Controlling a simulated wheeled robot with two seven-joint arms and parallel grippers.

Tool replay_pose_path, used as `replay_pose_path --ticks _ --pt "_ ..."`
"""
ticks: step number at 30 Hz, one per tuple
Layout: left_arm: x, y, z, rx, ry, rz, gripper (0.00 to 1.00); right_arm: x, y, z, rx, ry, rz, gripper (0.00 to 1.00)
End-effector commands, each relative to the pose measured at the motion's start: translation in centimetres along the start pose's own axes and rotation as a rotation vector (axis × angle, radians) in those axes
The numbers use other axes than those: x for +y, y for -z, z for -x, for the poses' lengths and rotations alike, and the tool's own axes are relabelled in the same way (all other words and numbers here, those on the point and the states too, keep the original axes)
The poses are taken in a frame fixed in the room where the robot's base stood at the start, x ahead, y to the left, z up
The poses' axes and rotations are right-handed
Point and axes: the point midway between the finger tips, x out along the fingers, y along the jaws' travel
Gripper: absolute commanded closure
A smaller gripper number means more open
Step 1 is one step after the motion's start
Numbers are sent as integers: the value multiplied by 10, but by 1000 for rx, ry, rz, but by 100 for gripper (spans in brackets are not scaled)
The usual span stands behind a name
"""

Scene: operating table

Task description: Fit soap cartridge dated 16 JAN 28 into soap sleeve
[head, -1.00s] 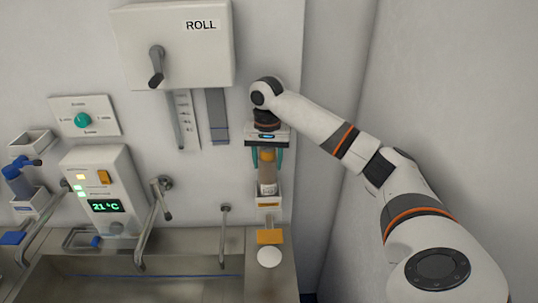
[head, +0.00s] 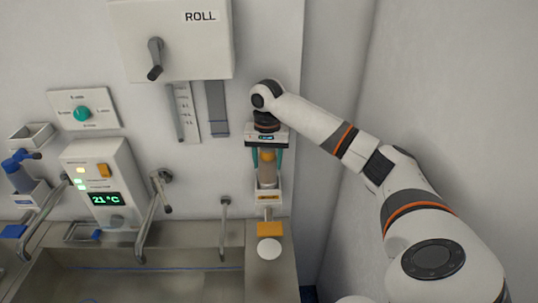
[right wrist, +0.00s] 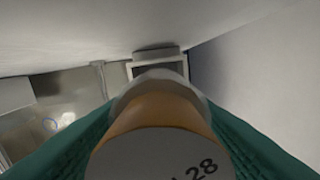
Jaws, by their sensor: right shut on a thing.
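My right gripper (head: 267,158), with teal fingers, points down and is shut on a soap cartridge (head: 267,176), a pale greyish bottle with an orange end. In the right wrist view the cartridge's near end (right wrist: 160,155) is white and reads "28"; the rest of the date is hidden. Directly below it, the soap sleeve (head: 267,197), a small white holder with an orange mark, is fixed to the wall. The cartridge's lower end overlaps the sleeve's top; how deep it sits inside cannot be told. The sleeve's rim also shows in the right wrist view (right wrist: 135,70). My left gripper is not in view.
An orange lever (head: 270,229) and a white disc (head: 269,249) lie below the sleeve. A metal sink (head: 160,285) with taps is to the left. A ROLL box (head: 175,40) hangs above left. A blue-topped dispenser (head: 18,172) is at far left. A wall corner is close on the right.

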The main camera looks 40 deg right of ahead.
Motion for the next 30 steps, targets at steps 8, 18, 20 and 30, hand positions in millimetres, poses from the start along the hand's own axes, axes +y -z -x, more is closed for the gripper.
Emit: replay_pose_path --ticks 8,18,20,30 --pt "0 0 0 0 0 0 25 0 0 -6 -1 0 0 83" --pt "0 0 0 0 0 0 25 0 0 -14 -1 -1 0 48" --pt "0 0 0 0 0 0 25 0 0 -14 -1 -1 0 38" --pt "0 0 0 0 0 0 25 0 0 -15 1 1 0 24"
